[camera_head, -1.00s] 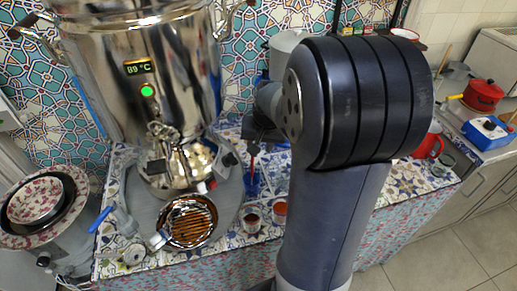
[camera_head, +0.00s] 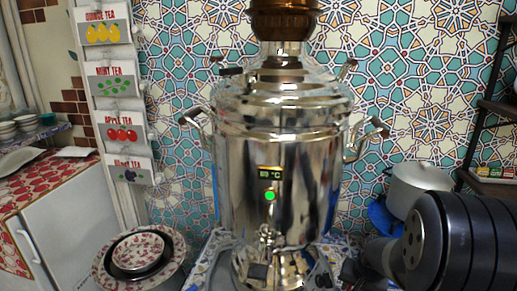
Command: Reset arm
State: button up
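My arm (camera_head: 455,245) fills the lower right corner, with its large dark joint in front of the counter. My gripper (camera_head: 352,272) seems to be the small dark part left of that joint, at the bottom edge. It is mostly hidden or cut off, so I cannot see whether its fingers are open or shut, or whether it holds anything. It appears just right of the lower part of the samovar (camera_head: 300,180), a large shiny metal urn with a lit green button.
A white pot (camera_head: 415,185) stands behind my arm at the right. A dark shelf (camera_head: 490,185) is at the right edge. Stacked patterned bowls (camera_head: 140,250) sit at the lower left. Tea packets (camera_head: 115,85) hang at the upper left. A white cabinet (camera_head: 75,220) stands far left.

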jog(key=shift+w+d+f+p, duration=0.1)
jog(key=shift+w+d+p, duration=0.35)
jog(key=shift+p, duration=0.7)
jog(key=shift+a+f, duration=0.1)
jog(key=shift+a, duration=0.1)
